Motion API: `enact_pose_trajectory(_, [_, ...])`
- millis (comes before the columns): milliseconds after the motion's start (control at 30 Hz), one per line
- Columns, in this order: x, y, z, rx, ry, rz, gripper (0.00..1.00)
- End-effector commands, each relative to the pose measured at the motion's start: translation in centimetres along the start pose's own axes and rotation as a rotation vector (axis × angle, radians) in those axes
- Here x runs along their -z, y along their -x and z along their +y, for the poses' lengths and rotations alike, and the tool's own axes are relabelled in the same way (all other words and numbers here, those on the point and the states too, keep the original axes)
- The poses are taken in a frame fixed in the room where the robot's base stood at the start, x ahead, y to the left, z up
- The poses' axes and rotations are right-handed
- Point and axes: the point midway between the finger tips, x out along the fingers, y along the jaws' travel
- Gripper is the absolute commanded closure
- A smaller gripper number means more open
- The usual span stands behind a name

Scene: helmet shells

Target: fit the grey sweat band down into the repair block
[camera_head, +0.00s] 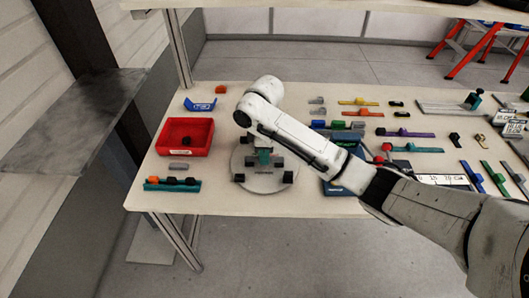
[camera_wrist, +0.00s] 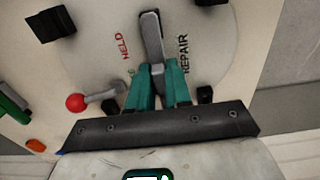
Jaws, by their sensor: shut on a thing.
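My gripper (camera_wrist: 158,70) has teal fingers and is shut on the grey sweat band (camera_wrist: 151,35), a slim grey piece that points away from the fingers in the wrist view. The gripper also shows in the head view (camera_head: 265,157), low over the round pale plate (camera_head: 262,187). The plate carries several black blocks, one at the upper left of the wrist view (camera_wrist: 50,24) and one right of the fingers (camera_wrist: 205,95). The band lies between the words HELD and REPAIR. I cannot tell which block is the repair block, nor whether the band touches anything.
A lever with a red ball (camera_wrist: 76,102) stands left of the fingers. A red bin (camera_head: 186,136), a blue holder (camera_head: 200,104) and a teal rack (camera_head: 172,185) are left of the plate. Several coloured parts crowd the table's right side.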

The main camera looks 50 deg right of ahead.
Motion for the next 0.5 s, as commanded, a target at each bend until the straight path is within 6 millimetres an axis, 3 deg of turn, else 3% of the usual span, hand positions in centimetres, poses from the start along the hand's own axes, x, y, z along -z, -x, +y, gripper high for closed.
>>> enact_pose_trajectory(67, [0.01, -0.28, -0.03, 0.001, 0.0, 0.0, 1.0])
enact_pose_trajectory(100, [0.0, -0.18, -0.02, 0.001, 0.0, 0.0, 0.78])
enact_pose_trajectory(367, [-0.01, -0.16, -0.01, 0.001, 0.0, 0.0, 0.53])
enact_pose_trajectory(500, [-0.01, -0.15, 0.0, 0.001, 0.0, 0.0, 0.52])
